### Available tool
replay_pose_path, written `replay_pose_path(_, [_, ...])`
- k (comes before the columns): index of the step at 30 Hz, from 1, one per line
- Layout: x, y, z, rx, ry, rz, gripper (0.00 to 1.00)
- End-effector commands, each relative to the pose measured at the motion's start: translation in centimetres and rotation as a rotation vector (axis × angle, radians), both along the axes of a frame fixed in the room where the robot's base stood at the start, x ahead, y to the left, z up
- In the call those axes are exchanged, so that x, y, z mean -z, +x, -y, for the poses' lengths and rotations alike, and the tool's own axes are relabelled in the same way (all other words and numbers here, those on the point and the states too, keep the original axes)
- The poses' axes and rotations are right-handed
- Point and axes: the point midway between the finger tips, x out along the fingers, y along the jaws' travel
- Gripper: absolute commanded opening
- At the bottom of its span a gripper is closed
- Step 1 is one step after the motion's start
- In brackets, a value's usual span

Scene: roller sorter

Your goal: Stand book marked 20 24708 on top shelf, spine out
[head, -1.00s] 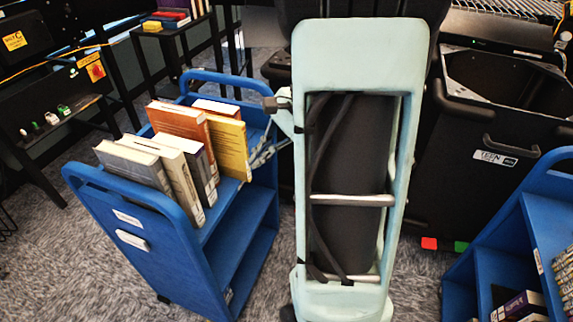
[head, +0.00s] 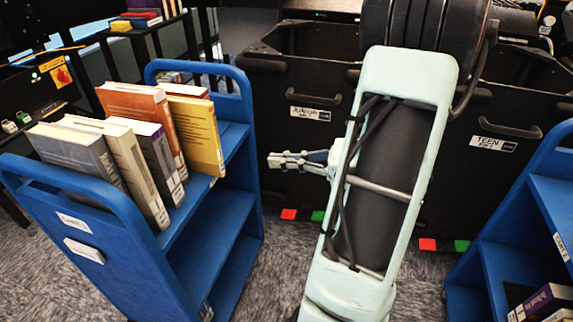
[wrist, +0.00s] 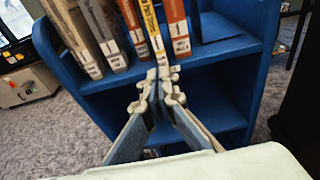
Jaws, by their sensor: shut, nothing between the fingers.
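My gripper (head: 290,160) is shut and empty, held in the air to the right of the left blue cart (head: 190,262). In the wrist view its fingertips (wrist: 163,84) meet just below and in front of the cart's top shelf edge. Several books stand on that shelf with labelled spines toward the gripper's side: a grey book (head: 78,152), a cream book (head: 138,170), a dark-spined book (head: 160,160), an orange book (head: 150,118) and a yellow book (head: 198,135). Another orange-red book (head: 185,90) is partly hidden behind. The label numbers are too small to read, so I cannot tell which is 20 24708.
The top shelf has bare room (head: 232,137) beyond the yellow book; the cart's lower shelf (head: 200,235) looks empty. Black bins marked JUNIOR (head: 310,113) and TEEN (head: 488,145) stand behind. Another blue cart (head: 500,262) with books low down stands at right.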

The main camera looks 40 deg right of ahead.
Motion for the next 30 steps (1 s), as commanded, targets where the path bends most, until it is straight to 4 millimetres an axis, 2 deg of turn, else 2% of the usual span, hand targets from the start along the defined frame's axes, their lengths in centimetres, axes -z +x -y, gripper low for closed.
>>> replay_pose_path(12, [0.1, 4.8, -3.9, -0.004, -0.003, -0.002, 0.0])
replay_pose_path(18, [0.1, 6.6, -5.3, -0.003, -0.003, -0.002, 0.0])
replay_pose_path(30, [0.0, 7.6, -6.0, -0.002, -0.002, -0.002, 0.0])
